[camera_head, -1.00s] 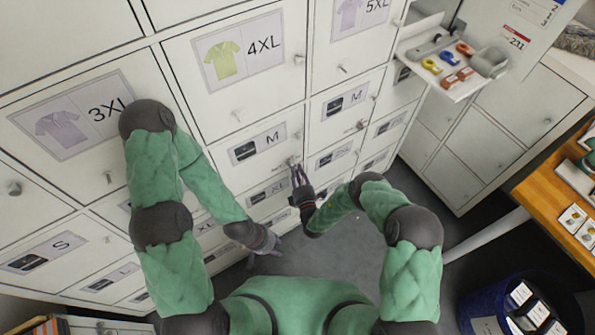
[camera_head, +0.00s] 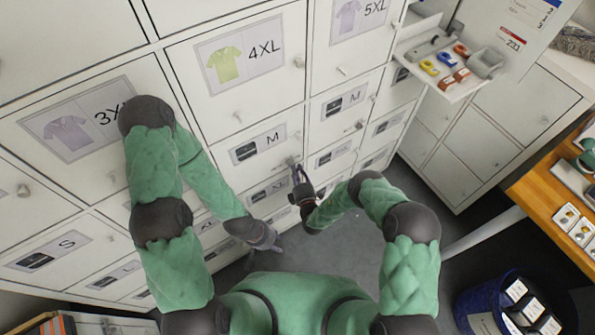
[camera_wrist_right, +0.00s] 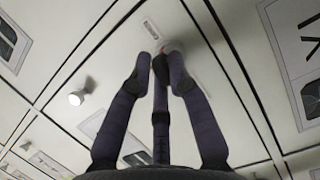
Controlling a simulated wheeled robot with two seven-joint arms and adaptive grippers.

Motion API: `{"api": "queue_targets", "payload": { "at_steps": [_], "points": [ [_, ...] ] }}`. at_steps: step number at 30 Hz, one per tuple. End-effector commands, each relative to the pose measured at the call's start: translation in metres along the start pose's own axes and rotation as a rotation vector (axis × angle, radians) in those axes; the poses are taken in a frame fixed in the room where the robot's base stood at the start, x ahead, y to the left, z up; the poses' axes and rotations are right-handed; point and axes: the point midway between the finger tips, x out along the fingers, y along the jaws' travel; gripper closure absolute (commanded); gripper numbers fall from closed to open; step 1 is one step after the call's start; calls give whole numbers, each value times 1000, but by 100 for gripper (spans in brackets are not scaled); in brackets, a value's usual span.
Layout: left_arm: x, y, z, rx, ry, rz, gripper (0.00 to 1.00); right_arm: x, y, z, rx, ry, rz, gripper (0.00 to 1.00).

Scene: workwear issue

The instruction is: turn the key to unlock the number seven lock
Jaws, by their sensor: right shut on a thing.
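My right gripper (camera_head: 297,174) is at the front of the white locker bank, at the lock beside the upper M door (camera_head: 237,171). In the right wrist view its fingertips (camera_wrist_right: 162,60) are close together on a small, mostly hidden piece with a reddish spot (camera_wrist_right: 171,47), likely the key. A small white label (camera_wrist_right: 151,29) sits on the door just above the fingers; its number is too small to read. My left gripper (camera_head: 271,243) hangs low in front of the lockers, away from the lock; its opening is unclear.
Round knobs stick out of the doors, one (camera_wrist_right: 76,98) left of the fingers. A shelf (camera_head: 447,88) with coloured items juts out at upper right. A wooden table (camera_head: 548,195) and a dark blue bin (camera_head: 480,305) stand at right. The grey floor (camera_head: 340,250) is clear.

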Motion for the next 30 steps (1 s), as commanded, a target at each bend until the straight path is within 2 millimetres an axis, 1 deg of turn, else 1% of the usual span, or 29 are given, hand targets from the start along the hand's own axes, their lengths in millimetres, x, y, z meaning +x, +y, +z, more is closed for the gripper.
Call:
{"api": "queue_targets", "payload": {
  "at_steps": [1, 8, 18, 25, 26, 27, 28, 30],
  "points": [
    [0, 0, 0, 0, 0, 0, 60, 5, 5, 0, -5, 5, 12, 100],
    [0, 0, 0, 0, 0, 0, 60, 5, 5, 0, -7, 5, 13, 100],
    [7, -2, 0, 0, 0, 0, 60, 5, 3, -1, -84, 3, 38, 100],
    [6, -2, 0, 0, 0, 0, 60, 4, 4, -1, -92, 3, 38, 100],
    [6, -2, 0, 0, 0, 0, 60, 4, 4, -1, -91, 3, 38, 72],
    [6, -2, 0, 0, 0, 0, 60, 4, 3, -1, -91, 2, 38, 61],
    [6, -2, 0, 0, 0, 0, 60, 4, 3, -1, -91, 2, 37, 53],
    [6, -2, 0, 0, 0, 0, 60, 3, 2, -1, -90, 2, 35, 53]
  ]
}}
